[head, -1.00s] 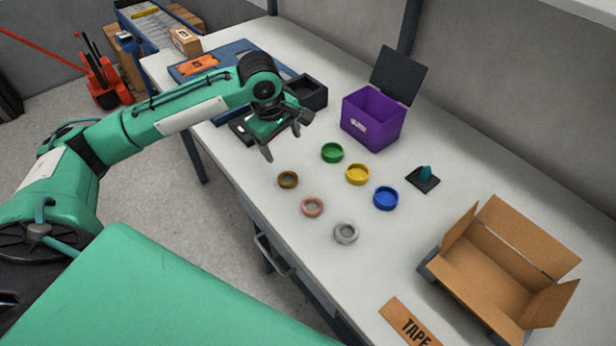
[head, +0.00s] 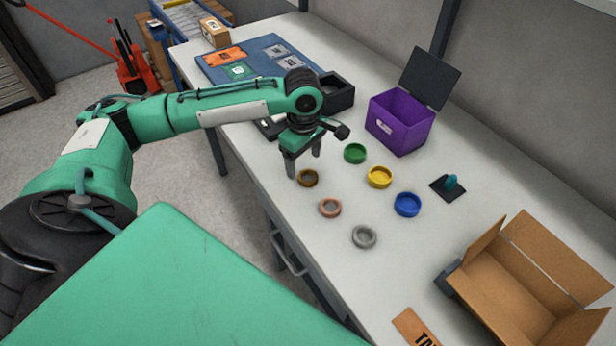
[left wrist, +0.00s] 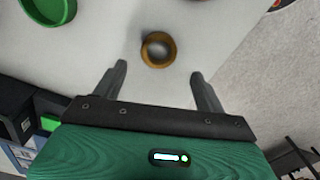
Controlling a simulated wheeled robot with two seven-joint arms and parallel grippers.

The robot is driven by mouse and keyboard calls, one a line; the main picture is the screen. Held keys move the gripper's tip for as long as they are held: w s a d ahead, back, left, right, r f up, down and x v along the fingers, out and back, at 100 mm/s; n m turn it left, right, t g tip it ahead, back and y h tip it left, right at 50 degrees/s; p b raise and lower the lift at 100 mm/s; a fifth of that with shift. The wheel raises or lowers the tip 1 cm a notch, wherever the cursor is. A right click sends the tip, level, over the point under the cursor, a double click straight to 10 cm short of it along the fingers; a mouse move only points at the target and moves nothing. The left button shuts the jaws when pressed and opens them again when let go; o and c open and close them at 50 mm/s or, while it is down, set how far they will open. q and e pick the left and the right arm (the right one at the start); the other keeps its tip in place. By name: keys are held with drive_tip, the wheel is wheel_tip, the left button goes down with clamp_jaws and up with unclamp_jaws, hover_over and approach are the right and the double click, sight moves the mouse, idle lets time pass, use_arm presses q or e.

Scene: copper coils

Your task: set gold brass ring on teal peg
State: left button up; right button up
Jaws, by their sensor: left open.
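The gold brass ring (head: 308,178) lies flat on the white table, closest to my left gripper. It also shows in the left wrist view (left wrist: 158,49), ahead of and between the two fingers. My left gripper (head: 304,172) is open and empty, its fingers pointing down just above and behind the ring. In the left wrist view the open fingers (left wrist: 160,80) stand apart with bare table between them. The teal peg (head: 451,183) stands upright on a dark square base (head: 440,193) to the right. My right gripper is not in view.
A copper ring (head: 330,207) and a grey ring (head: 364,237) lie nearby. Green (head: 355,153), yellow (head: 379,177) and blue (head: 407,204) dishes sit between the rings and the peg. A purple bin (head: 402,125) stands behind; an open cardboard box (head: 500,290) is at the right.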

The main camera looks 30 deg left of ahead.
sight(308, 180)
use_arm(q)
drive_tip(key=f, duration=0.2)
drive_tip(key=d+f, duration=0.1)
drive_tip(key=f, duration=0.1)
drive_tip(key=shift+w+f, duration=0.1)
drive_tip(key=shift+f, duration=0.15)
drive_tip(key=c, duration=1.3)
drive_tip(key=shift+r, duration=0.15)
